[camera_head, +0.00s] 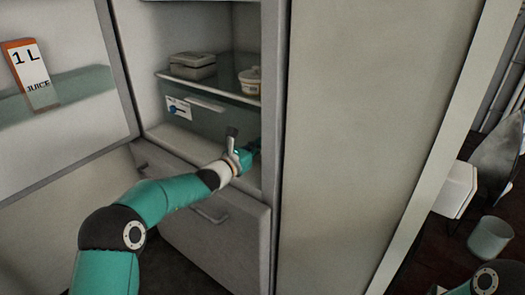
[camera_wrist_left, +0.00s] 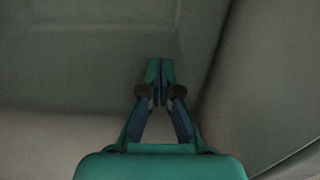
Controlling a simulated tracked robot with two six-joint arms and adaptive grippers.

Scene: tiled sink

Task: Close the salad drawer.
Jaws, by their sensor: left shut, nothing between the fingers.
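The salad drawer (camera_head: 215,122) appears as a greenish translucent front under the glass shelf in the open fridge, with a label and a pale strip on it. How far it stands out is hard to tell. My left arm reaches into the fridge from the left in the head view. My left gripper (camera_head: 252,150) is at the lower right of the drawer front, close to the fridge's right side wall and partly hidden by it. In the left wrist view the fingers (camera_wrist_left: 160,75) are together and empty, before a plain greenish surface; contact cannot be told. My right gripper is out of view.
The open fridge door (camera_head: 60,130) at the left holds a juice carton (camera_head: 30,70). A grey box (camera_head: 193,65) and a small tub (camera_head: 250,80) stand on the shelf above. A lower drawer front with a handle (camera_head: 210,214) is below my arm.

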